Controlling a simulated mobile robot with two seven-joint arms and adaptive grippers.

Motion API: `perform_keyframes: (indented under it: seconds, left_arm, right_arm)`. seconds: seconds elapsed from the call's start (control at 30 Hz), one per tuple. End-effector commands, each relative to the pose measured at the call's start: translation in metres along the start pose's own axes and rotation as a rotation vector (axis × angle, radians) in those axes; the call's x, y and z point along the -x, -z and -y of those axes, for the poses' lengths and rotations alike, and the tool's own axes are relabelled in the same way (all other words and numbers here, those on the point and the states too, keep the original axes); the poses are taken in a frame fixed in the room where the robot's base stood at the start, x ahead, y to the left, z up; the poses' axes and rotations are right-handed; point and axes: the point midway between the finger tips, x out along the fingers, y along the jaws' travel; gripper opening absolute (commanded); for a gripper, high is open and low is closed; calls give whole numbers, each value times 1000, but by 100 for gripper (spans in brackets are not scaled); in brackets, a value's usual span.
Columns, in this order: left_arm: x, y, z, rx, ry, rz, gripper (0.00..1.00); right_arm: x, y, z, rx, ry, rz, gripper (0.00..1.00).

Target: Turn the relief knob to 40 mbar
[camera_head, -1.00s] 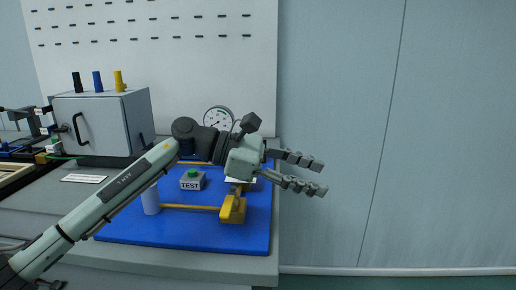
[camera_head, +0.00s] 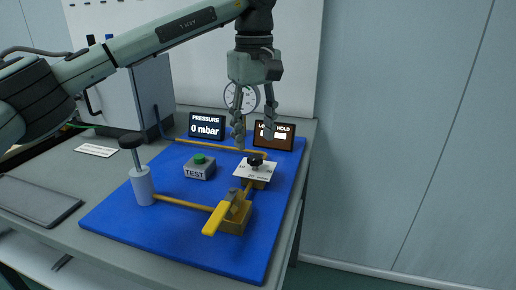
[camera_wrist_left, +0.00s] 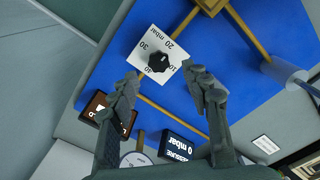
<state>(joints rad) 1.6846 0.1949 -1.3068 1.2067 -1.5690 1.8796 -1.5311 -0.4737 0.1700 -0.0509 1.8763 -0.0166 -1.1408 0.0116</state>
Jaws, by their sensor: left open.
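The relief knob (camera_head: 255,160) is black and sits on a white scale plate (camera_head: 244,172) on the blue board. In the left wrist view the knob (camera_wrist_left: 158,62) is near the middle of its plate (camera_wrist_left: 142,46), with 10, 20, 30 and 40 mbar marks around it. I cannot tell its exact setting. My left gripper (camera_head: 254,130) points down above the knob, open and empty. In the left wrist view its fingertips (camera_wrist_left: 162,82) are spread either side of the knob's near side, apart from it. The pressure display (camera_head: 206,127) reads 0 mbar. My right gripper is not in view.
A yellow lever valve (camera_head: 228,214) stands in front of the knob. A TEST box (camera_head: 199,168) with a green button and a grey cylinder pump (camera_head: 142,185) are left. A LOCK/HOLD display (camera_head: 288,141), partly hidden, and a round gauge (camera_head: 230,98) are behind.

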Motion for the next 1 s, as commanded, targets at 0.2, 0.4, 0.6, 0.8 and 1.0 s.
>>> perform_keyframes:
  seconds: [0.2, 0.4, 0.6, 0.8, 1.0]
  left_arm:
    - [-33, -1, 0, -2, 0, 2, 48]
    - [-45, -1, 0, -1, -2, 2, 48]
    - [-46, -1, -1, -1, -2, 2, 48]
    - [-45, -1, -1, -1, -2, 2, 27]
    - [-45, -1, -1, -1, -2, 3, 2]
  right_arm:
    - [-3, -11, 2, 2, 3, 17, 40]
    - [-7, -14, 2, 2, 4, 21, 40]
    - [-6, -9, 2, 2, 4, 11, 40]
    - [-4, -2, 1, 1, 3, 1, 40]
    - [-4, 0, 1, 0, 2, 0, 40]
